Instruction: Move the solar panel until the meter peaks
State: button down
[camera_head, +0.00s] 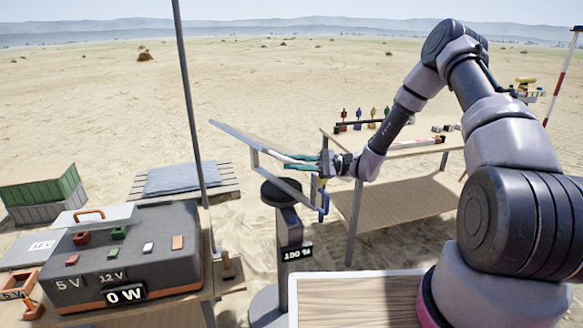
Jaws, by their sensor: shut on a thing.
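The solar panel (245,137) is tilted and seen nearly edge-on above a dark round-topped pedestal (285,215). My gripper (303,163), with green fingers, reaches in from the right and is shut on the panel's frame near its lower right part. The exact grip is small and partly hidden by the fingers. A sign on the pedestal (297,252) seems to read 100 %. A meter display (125,293) on the front of the dark case (170,260) at lower left reads 0 W.
A wooden table (420,148) with several small coloured items stands behind my arm. The case sits on a wooden table at lower left, near a thin dark pole (190,100). A pallet with a blue-grey sheet (180,178) and green and grey crates (42,190) lie further left. Open sand lies beyond.

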jog(key=c, duration=0.8)
grip_release()
jog(key=v, duration=1)
jog(key=shift+d, duration=0.4)
jog(key=shift+f, duration=0.15)
jog(key=s+d+r+t+h, duration=0.3)
jog(key=s+d+r+h, duration=0.1)
jog(key=s+r, duration=0.3)
jog(key=s+d+r+n+t+h, duration=0.1)
jog(key=s+d+r+t+h, duration=0.3)
jog(key=s+r+h, duration=0.3)
jog(key=s+d+r+n+t+h, duration=0.1)
jog(key=s+d+r+t+h, duration=0.3)
jog(key=r, duration=1.1)
jog(key=s+h, duration=0.2)
jog(key=s, duration=0.2)
jog(key=shift+s+d+r, duration=0.15)
jog(key=shift+s+d, duration=0.15)
jog(key=shift+d, duration=0.05)
